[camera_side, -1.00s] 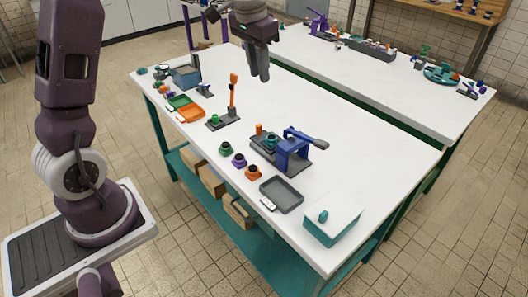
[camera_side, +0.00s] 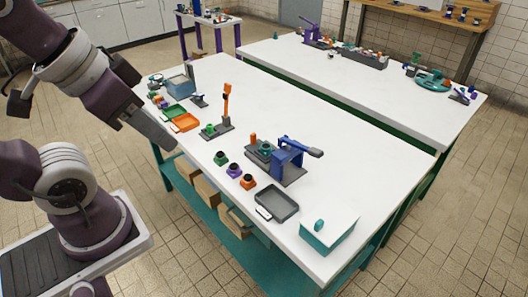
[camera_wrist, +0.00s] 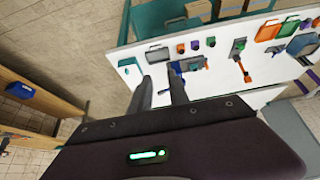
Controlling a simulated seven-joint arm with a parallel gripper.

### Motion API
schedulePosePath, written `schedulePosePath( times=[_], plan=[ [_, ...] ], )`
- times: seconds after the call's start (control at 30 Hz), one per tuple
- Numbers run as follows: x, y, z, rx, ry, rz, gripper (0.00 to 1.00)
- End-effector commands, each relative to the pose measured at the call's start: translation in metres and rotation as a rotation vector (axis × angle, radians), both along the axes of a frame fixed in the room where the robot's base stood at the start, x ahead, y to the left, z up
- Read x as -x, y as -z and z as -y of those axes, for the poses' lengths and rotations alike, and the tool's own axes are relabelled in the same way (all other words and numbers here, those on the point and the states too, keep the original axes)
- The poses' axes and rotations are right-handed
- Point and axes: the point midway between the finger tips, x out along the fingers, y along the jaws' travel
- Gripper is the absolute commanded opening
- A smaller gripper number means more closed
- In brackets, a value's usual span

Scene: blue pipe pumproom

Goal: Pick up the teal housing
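The teal housing (camera_side: 265,147) sits on the grey base of the blue lever press (camera_side: 287,160) in the middle of the table. In the wrist view the blue press (camera_wrist: 178,67) shows beyond my fingertips, but I cannot make out the housing clearly there. My gripper (camera_side: 171,145) is near the table's left front edge, left of the press and well apart from the housing. In the wrist view my gripper's (camera_wrist: 159,77) two fingers stand apart with nothing between them.
Green (camera_side: 220,158), purple (camera_side: 234,170) and orange (camera_side: 248,181) housings line the table's front edge. A grey tray (camera_side: 277,203) and a teal-sided box (camera_side: 328,232) lie to their right. An orange upright stand (camera_side: 226,105) is left of the press. The table's far side is clear.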

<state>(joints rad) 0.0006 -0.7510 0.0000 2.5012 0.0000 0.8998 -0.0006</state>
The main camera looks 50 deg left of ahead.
Motion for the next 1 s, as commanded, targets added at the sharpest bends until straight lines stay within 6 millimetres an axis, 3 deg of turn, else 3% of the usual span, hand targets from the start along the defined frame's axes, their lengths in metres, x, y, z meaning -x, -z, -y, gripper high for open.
schedulePosePath(
  times=[0.33,0.37,0.47,0.77,0.87,1.0],
  plan=[
    [0.0,0.0,0.0,0.0,0.0,0.0,0.22],
    [0.0,0.0,0.0,0.0,0.0,0.0,0.24],
    [0.0,0.0,0.0,0.0,0.0,0.0,0.43],
    [-0.001,0.0,0.001,0.005,-0.002,-0.006,0.44],
    [-0.006,0.007,0.011,0.082,-0.042,-0.105,0.44],
    [-0.035,0.023,0.048,0.399,-0.211,-0.41,0.44]
  ],
)
